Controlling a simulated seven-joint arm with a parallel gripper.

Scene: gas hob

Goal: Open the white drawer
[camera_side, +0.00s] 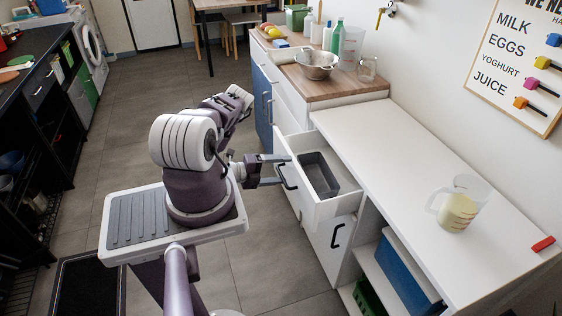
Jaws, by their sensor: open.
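The white drawer (348,202) is pulled out from the white cabinet under the counter, at the middle of the side view. A dark grey rectangular tin (318,174) lies inside it. Its black handle (289,178) is on the front panel, facing my arm. My gripper (280,169) is open at the handle, with its fingers pointing right toward the drawer front. The fingers look to be on either side of the handle; whether they touch it I cannot tell.
A white counter (420,150) runs right of the drawer, with a measuring jug (459,205) on it. A wooden worktop (330,84) with a metal bowl (316,64) is behind. A lower cupboard door (331,240) with a black handle sits below the drawer.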

